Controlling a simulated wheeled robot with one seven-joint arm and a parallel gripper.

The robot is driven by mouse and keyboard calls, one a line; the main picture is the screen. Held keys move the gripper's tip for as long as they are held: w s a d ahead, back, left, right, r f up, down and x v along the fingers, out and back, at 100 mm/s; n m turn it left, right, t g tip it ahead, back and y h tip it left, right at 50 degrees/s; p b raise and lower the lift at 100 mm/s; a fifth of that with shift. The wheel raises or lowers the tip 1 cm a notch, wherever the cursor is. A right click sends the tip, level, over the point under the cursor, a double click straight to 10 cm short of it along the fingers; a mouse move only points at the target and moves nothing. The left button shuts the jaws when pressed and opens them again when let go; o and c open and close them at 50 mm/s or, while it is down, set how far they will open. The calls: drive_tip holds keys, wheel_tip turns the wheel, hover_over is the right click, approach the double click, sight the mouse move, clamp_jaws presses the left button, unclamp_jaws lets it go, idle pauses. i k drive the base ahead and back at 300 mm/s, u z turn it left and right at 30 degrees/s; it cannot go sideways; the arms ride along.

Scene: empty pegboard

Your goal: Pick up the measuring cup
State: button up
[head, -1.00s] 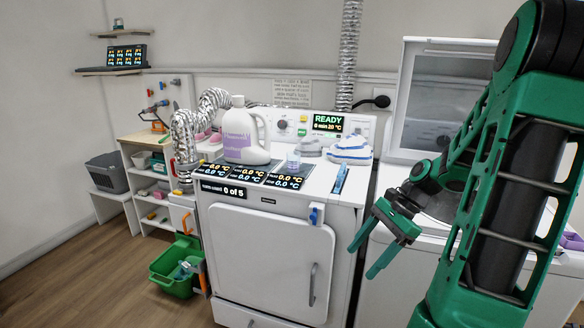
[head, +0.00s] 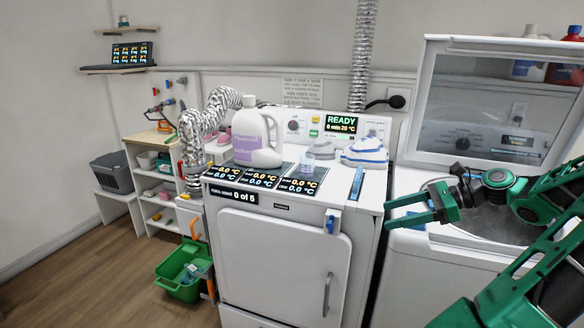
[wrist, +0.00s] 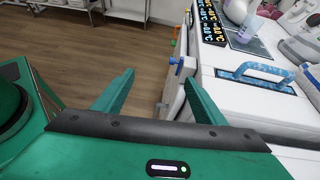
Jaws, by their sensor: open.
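A small clear cup with a faint purple tint, which looks like the measuring cup (head: 307,164), stands upright on a dark panel on top of the white dryer, right of the big detergent jug (head: 257,139). It also shows near the top of the wrist view (wrist: 246,29), right of my fingers. My gripper (head: 391,213) is open and empty in front of the right part of the dryer top, apart from the cup and to its right in the head view. The two green fingers are spread in the wrist view (wrist: 160,78).
The washer's raised lid (head: 490,100) stands at the right. A silver duct (head: 200,125) and a green bucket (head: 183,272) are at the left.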

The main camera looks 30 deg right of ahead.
sight(307, 161)
drive_tip(key=z, duration=0.05)
drive_tip(key=i, duration=1.25)
